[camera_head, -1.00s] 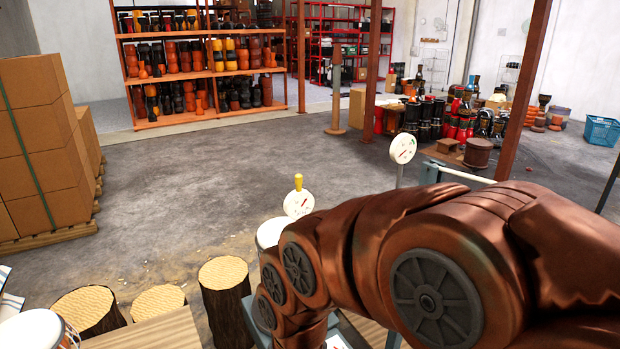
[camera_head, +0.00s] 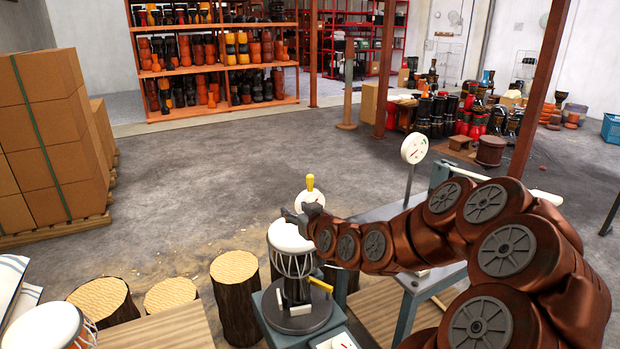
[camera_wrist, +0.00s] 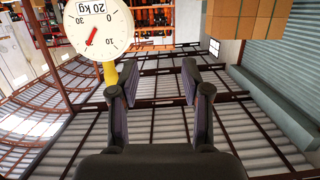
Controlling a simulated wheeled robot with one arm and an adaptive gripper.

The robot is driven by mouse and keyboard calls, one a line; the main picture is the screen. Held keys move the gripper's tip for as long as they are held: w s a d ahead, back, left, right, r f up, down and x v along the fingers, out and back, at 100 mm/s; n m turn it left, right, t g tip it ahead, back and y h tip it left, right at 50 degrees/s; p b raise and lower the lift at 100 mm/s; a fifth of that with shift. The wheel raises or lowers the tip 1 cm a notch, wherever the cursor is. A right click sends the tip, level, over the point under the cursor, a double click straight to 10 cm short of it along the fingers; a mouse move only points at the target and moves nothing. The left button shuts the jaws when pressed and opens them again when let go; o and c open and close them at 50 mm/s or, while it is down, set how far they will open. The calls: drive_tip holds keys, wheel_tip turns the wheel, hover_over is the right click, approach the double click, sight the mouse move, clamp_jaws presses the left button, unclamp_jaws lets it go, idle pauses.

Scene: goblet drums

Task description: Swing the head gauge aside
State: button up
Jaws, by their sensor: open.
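The head gauge, a round white dial (camera_head: 312,197) with a yellow handle (camera_head: 310,182) on top, stands behind the goblet drum. The drum (camera_head: 291,237) has a white head and stands upright on a dark round base (camera_head: 300,318). My gripper (camera_head: 296,215) is just in front of the dial, low over the drum head, and hides part of the dial. In the wrist view the dial (camera_wrist: 97,28) and yellow handle (camera_wrist: 110,74) appear upside down. My gripper (camera_wrist: 160,72) is open and empty there; the handle lies outside the gap, by the left finger. Contact cannot be told.
A second white dial (camera_head: 414,149) stands on a post to the right, by a grey-blue frame (camera_head: 405,310). Log stools (camera_head: 236,290) and another drum (camera_head: 45,330) are at left. Stacked boxes (camera_head: 45,140) stand at far left.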

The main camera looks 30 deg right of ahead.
sight(312, 180)
drive_tip(key=d+r+m+t+h, duration=0.2)
drive_tip(key=d+r+h, duration=0.1)
drive_tip(key=d, duration=0.4)
drive_tip(key=p+x, duration=0.1)
drive_tip(key=x, duration=0.1)
drive_tip(key=p+x, duration=0.1)
drive_tip(key=x, duration=0.1)
drive_tip(key=p+x, duration=0.1)
drive_tip(key=x, duration=0.1)
drive_tip(key=shift+w+r, duration=0.15)
drive_tip(key=shift+r, duration=0.15)
drive_tip(key=shift+w+d+f, duration=0.1)
drive_tip(key=shift+w+f, duration=0.05)
drive_tip(key=shift+w, duration=0.55)
clamp_jaws()
